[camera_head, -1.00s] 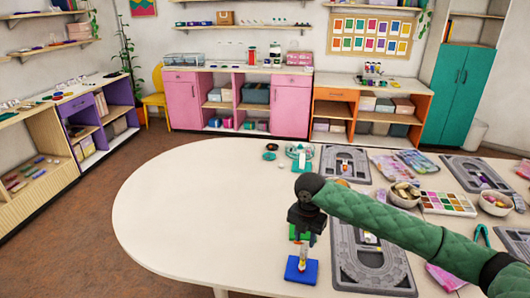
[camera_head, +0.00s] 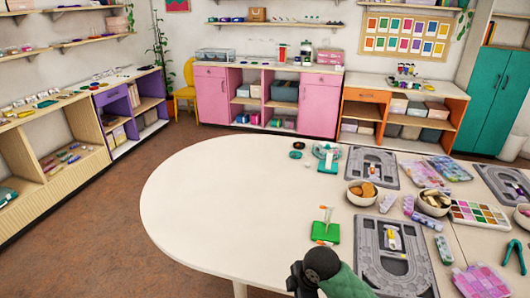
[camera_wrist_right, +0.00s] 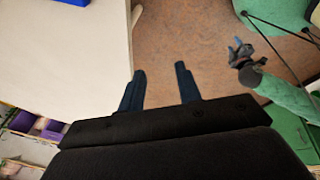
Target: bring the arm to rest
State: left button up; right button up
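My right arm comes in at the bottom of the head view, with its dark wrist and gripper body (camera_head: 308,275) at the table's near edge. In the right wrist view my right gripper (camera_wrist_right: 160,88) has its two dark fingers apart, with nothing between them, over the floor beside the table. My left gripper (camera_wrist_right: 240,52) shows small at the upper right of the right wrist view, on a green arm. Its finger gap is too small to judge. The left arm is not in the head view.
The cream table (camera_head: 215,205) is bare on its left side. A green base (camera_head: 325,232) with an upright peg stands near the right arm. A blue piece (camera_wrist_right: 72,2) lies on the table in the wrist view. Grey bead boards (camera_head: 393,250) and bowls (camera_head: 361,191) fill the right side.

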jog(key=s+d+f+m+t+h, duration=0.1)
jog(key=s+d+f+m, duration=0.2)
jog(key=s+d+m, duration=0.55)
jog(key=s+d+f+m+t+h, duration=0.15)
jog(key=s+d+m, duration=0.35)
jog(key=s+m, duration=0.6)
pick_arm(q)
jog(key=shift+a, duration=0.25)
pick_arm(e)
jog(key=s+a+f+g, duration=0.1)
jog(key=s+f, duration=0.1)
jog(key=f, duration=1.1)
jog(key=s+a+f+n+g, duration=0.1)
jog(key=s+f, duration=0.1)
jog(key=f, duration=1.2)
jog(key=s+a+f+n+g, duration=0.1)
jog(key=s+f, duration=0.1)
jog(key=f, duration=1.2)
jog(key=shift+s+a+f, duration=0.15)
jog(key=shift+s+a, duration=0.15)
jog(key=shift+s, duration=0.1)
pick_arm(q)
jog(key=shift+d, duration=0.1)
jog(key=shift+d, duration=0.55)
jog(key=shift+a, duration=0.1)
